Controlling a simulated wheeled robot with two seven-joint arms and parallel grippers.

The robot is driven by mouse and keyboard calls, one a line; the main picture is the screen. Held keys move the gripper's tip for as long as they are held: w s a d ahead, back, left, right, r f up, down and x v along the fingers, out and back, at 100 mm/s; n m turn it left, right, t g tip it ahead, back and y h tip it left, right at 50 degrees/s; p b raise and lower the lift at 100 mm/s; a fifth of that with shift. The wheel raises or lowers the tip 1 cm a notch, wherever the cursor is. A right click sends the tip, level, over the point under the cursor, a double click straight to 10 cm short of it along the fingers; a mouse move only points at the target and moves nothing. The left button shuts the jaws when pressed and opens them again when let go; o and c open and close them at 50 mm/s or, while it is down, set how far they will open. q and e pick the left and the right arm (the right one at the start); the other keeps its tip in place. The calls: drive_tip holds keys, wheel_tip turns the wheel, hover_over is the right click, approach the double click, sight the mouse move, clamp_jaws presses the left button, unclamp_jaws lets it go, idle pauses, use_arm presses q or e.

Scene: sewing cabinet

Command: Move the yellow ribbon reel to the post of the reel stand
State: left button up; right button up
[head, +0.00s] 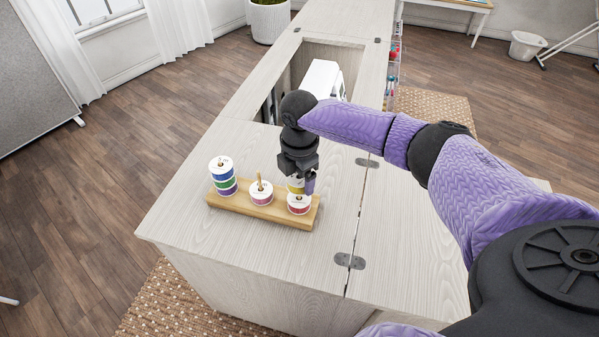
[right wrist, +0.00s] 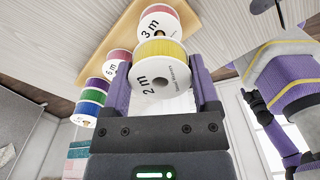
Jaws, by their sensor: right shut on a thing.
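My right gripper (head: 298,185) points down over the right end of the wooden reel stand (head: 232,202) and is shut on the yellow ribbon reel (head: 296,187). The yellow reel, its white end marked "2 m", also sits between the fingers in the right wrist view (right wrist: 162,73). Just below it a red reel (head: 299,207) sits at the stand's right end. I cannot tell whether the two reels touch or whether a post enters the yellow one. A pink reel (head: 261,195) sits on the middle post, which sticks up through it. My left gripper is not in view.
A stack of blue, green and purple reels (head: 222,177) stands at the stand's left end. The white sewing machine (head: 322,80) sits in the cabinet opening behind. The pale cabinet top (head: 225,250) is clear in front of the stand.

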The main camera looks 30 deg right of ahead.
drive_tip(key=shift+f, duration=0.3)
drive_tip(key=o, duration=1.1)
drive_tip(key=shift+r, duration=0.35)
wheel_tip(320, 180, up, 9)
drive_tip(key=p, duration=0.3)
drive_tip(key=shift+r, duration=0.15)
